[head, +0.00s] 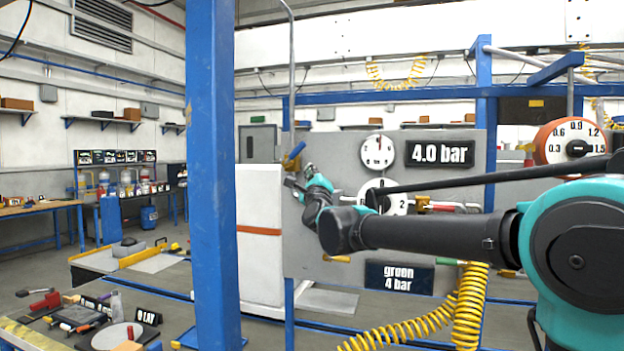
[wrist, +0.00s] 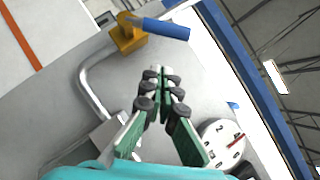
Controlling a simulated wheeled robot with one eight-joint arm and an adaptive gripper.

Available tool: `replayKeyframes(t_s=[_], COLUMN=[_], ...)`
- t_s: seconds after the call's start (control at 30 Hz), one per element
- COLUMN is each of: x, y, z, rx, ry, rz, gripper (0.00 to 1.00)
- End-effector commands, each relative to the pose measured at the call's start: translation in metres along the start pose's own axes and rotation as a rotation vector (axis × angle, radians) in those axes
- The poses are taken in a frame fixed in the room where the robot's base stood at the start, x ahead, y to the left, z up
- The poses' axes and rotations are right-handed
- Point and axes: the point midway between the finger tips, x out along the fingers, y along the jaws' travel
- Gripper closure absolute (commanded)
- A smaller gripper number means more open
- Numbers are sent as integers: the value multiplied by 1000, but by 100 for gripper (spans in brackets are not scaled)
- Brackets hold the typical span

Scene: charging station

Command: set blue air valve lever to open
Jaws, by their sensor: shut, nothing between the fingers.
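The blue lever (head: 297,150) sits tilted on a yellow valve body (head: 288,163) at the lower end of a grey vertical pipe, beside the grey panel. In the wrist view the blue lever (wrist: 165,29) sticks out to the right from the yellow valve body (wrist: 127,36), near the top. My gripper (head: 290,183) is just below the valve in the head view. In the wrist view my gripper (wrist: 160,72) has its fingertips together, empty, and apart from the lever in the picture. The gap in depth is hard to tell.
The grey panel (head: 335,250) carries round gauges (head: 378,152) and a "4.0 bar" sign (head: 440,154). A blue post (head: 214,180) stands left of the valve. A bent grey pipe (wrist: 88,88) runs from the valve in the wrist view. Yellow coiled hoses (head: 468,305) hang below my arm.

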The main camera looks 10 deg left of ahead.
Motion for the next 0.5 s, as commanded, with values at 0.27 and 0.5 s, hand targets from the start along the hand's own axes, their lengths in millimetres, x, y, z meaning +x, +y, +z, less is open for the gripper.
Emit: replayKeyframes(t_s=[0.27,0.5], x=[39,49], y=[0,0], z=[18,28], rx=[1,0], ry=[-1,0], rz=[1,0], gripper=[100,100])
